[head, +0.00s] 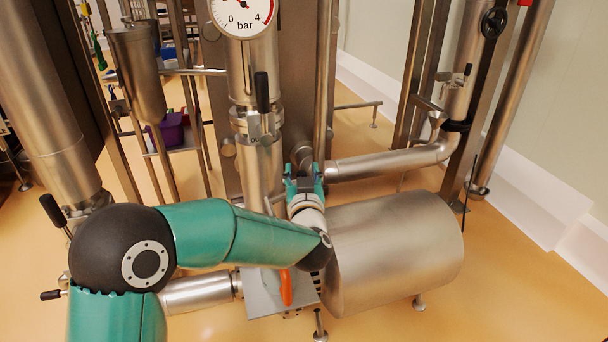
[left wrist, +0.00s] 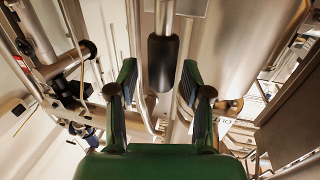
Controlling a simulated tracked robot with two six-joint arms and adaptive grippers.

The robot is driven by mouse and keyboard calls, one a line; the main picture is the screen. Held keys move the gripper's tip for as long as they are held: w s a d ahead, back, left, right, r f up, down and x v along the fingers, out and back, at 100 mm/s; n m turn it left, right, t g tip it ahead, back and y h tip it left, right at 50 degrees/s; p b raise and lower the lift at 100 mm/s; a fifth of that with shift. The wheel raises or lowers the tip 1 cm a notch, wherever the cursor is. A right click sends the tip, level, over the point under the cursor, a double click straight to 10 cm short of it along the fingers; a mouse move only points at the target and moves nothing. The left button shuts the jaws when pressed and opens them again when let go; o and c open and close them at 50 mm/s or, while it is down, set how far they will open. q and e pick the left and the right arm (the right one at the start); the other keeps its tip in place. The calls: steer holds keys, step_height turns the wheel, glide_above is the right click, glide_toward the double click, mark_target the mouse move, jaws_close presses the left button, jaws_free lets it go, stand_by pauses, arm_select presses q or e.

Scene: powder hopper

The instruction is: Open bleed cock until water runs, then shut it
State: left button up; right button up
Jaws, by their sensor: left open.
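My left gripper (head: 304,178) is in front of the steel pipework, just right of the vertical pipe, with its green fingers apart. In the left wrist view the open fingers (left wrist: 159,78) stand on either side of a black lever grip (left wrist: 163,62), with gaps on both sides. A black-handled lever valve (head: 262,92) stands upright on the vertical pipe below the gauge in the head view. I cannot tell whether it is the same handle or the bleed cock. No running water is visible. My right gripper is not in view.
A pressure gauge (head: 240,16) marked in bar is at the top. A horizontal steel tank (head: 400,250) lies right of my forearm. An orange handle (head: 286,288) is below the forearm. Another lever valve (head: 467,72) is at the right. Open floor lies at the far right.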

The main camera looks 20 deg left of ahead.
arm_select(q)
jaws_close()
